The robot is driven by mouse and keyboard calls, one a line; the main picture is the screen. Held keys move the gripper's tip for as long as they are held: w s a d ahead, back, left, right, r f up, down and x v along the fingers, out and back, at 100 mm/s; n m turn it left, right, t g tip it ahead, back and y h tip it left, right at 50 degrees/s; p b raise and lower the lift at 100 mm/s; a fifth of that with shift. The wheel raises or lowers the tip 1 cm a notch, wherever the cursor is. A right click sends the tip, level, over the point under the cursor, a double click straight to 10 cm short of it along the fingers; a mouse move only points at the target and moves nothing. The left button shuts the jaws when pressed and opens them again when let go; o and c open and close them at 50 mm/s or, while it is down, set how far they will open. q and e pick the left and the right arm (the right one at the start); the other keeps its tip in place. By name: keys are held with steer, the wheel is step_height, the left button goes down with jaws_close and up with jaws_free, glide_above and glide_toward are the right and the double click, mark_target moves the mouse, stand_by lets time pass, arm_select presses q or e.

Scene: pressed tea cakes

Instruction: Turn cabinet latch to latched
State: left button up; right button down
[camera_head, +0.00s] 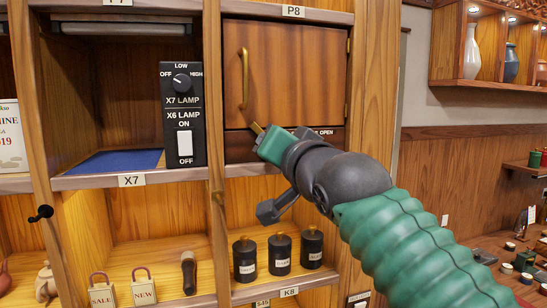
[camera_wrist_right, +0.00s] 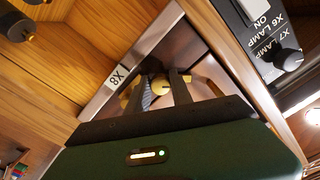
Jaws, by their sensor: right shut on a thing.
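The closed wooden cabinet door (camera_head: 300,65) is under the P8 label, with a vertical brass handle (camera_head: 244,78) on its left. Below it runs a dark strip with a partly covered OPEN label (camera_head: 325,132). My right gripper (camera_head: 260,131) reaches in from the right to this strip's left part. A bit of brass shows at its tip. In the right wrist view, my right gripper (camera_wrist_right: 163,82) is shut on the round brass latch knob (camera_wrist_right: 160,88), which sits between its two dark fingers. The latch's turn position is hidden by the gripper. My left gripper is out of view.
A black lamp panel (camera_head: 184,115) with a knob and switch stands left of the door, across a wooden post (camera_head: 209,150). Several dark canisters (camera_head: 280,254) stand on the shelf below my arm. Small padlocks (camera_head: 144,287) sit lower left.

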steer(key=shift+a+f+m+b, duration=0.1)
steer(key=shift+m+b, duration=0.45)
steer(key=shift+m, duration=1.7)
steer(key=shift+a+f+m+b, duration=0.1)
steer(key=shift+m+b, duration=0.4)
steer(key=shift+m, duration=1.75)
steer(key=c, duration=1.5)
jaws_free()
steer(key=o, duration=0.4)
steer(key=shift+d+r, duration=0.15)
steer(key=shift+d, duration=0.05)
steer(key=shift+s, duration=0.1)
